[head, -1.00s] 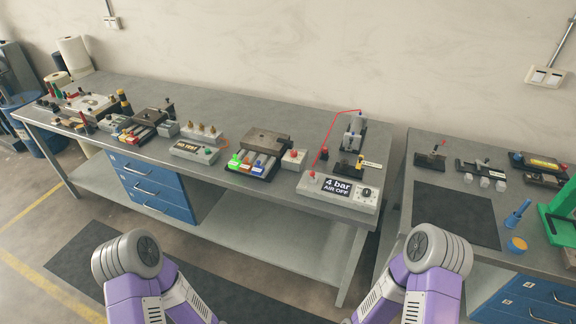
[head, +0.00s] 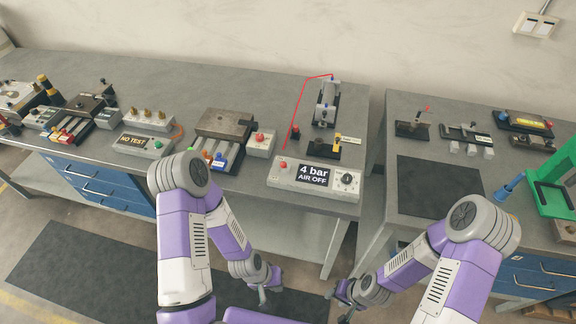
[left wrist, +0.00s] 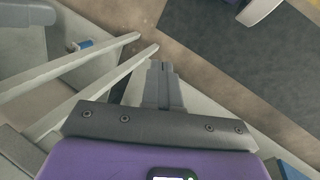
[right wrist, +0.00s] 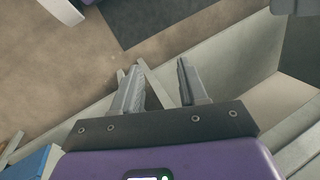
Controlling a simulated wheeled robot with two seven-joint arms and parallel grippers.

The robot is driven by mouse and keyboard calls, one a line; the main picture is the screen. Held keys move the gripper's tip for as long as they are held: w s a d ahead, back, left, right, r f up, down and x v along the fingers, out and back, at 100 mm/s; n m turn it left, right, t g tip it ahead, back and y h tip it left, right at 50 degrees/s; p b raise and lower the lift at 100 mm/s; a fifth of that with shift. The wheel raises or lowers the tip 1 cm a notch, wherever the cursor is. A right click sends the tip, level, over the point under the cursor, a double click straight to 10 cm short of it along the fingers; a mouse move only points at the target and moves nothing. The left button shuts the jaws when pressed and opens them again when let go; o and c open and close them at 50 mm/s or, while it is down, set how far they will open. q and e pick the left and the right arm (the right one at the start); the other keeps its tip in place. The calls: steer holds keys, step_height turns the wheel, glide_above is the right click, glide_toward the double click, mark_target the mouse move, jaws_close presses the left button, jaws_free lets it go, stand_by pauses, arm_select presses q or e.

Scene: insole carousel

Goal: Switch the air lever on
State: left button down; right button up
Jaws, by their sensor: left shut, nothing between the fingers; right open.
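The grey air panel (head: 315,180) stands near the front right of the long bench, and its display reads "4 bar AIR OFF". It has a red button at left and a dark dial at right. Just behind it is a small black unit with an upright yellow part (head: 337,139), which looks like the air lever; its exact position is too small to tell. My left gripper (head: 264,292) is low in front of the bench, shut and empty in the left wrist view (left wrist: 161,75). My right gripper (head: 344,308) is also low, open and empty in the right wrist view (right wrist: 158,75).
A cylinder unit (head: 326,102) with a red hose stands behind the panel. A press block (head: 225,125) and a "NO TEST" box (head: 142,143) stand to its left. A gap separates the long bench from the right bench, which has a black mat (head: 440,184) and a green press (head: 560,185).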

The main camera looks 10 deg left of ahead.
steer(key=shift+s, duration=0.1)
steer(key=shift+o, duration=1.7)
step_height(320, 180, down, 6)
steer(key=b, duration=0.6)
arm_select(q)
steer(key=w+a+r+m+t+b, duration=0.1)
steer(key=w+a+r+t+b, duration=0.2)
steer(key=w, duration=0.5)
steer(key=w+a+r+t+b, duration=0.1)
steer(key=w+a+r+t, duration=0.35)
steer(key=w, duration=0.25)
steer(key=a+r+m+t+h+b, duration=0.1)
steer(key=a+r+m+t+b, duration=0.2)
steer(key=r+b, duration=0.7)
step_height(320, 180, up, 6)
steer(key=m+t, duration=0.2)
steer(key=t, duration=0.2)
steer(key=shift+f+h+b, duration=0.25)
steer(key=shift+h+b, duration=0.15)
arm_select(e)
step_height(320, 180, down, 15)
arm_select(q)
steer(key=shift+s+a, duration=0.1)
arm_select(e)
steer(key=shift+r, duration=0.1)
